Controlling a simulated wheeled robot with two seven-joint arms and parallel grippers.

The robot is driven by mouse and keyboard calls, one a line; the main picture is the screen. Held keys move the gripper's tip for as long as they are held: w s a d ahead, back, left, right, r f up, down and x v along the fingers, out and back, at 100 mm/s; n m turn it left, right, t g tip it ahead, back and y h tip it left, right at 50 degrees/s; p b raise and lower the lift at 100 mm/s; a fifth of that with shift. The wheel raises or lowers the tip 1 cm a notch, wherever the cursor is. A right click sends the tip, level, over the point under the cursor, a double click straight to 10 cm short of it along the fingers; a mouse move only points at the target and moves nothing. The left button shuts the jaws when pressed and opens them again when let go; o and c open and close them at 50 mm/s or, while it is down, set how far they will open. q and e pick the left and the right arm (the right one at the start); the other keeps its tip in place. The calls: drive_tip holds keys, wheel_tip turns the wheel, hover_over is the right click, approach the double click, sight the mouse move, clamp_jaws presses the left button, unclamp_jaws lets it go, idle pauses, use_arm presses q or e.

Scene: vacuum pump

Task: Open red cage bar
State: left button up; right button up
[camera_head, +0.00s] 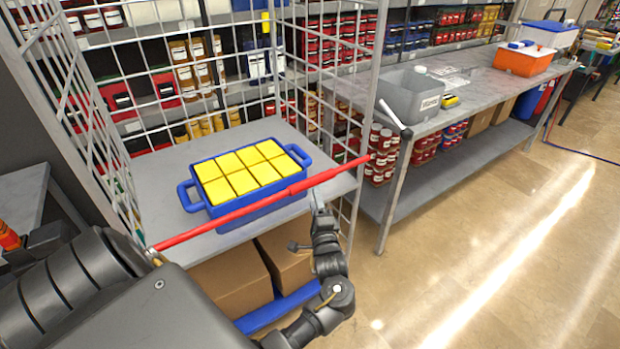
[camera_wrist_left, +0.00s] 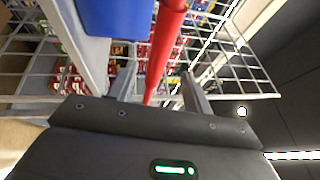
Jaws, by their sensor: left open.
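The red cage bar (camera_head: 250,207) runs across the open front of the wire cage, sloping from lower left up to the right. My left gripper (camera_head: 318,198) is open, just in front of and below the right half of the bar. In the left wrist view, the bar (camera_wrist_left: 165,45) shows in the gap between the two spread fingers (camera_wrist_left: 158,88). No finger visibly clamps it. I cannot tell how deep it lies between them. My right gripper is not in view.
Behind the bar, a blue crate (camera_head: 255,209) of yellow blocks stands on the cage shelf (camera_head: 165,160). Cardboard boxes (camera_head: 225,285) lie below. The floor (camera_head: 480,240) at right is clear.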

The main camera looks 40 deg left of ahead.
use_arm(q)
drive_tip(key=p+x, duration=0.1)
drive_tip(key=x, duration=0.9)
drive_tip(key=shift+f, duration=0.15)
clamp_jaws()
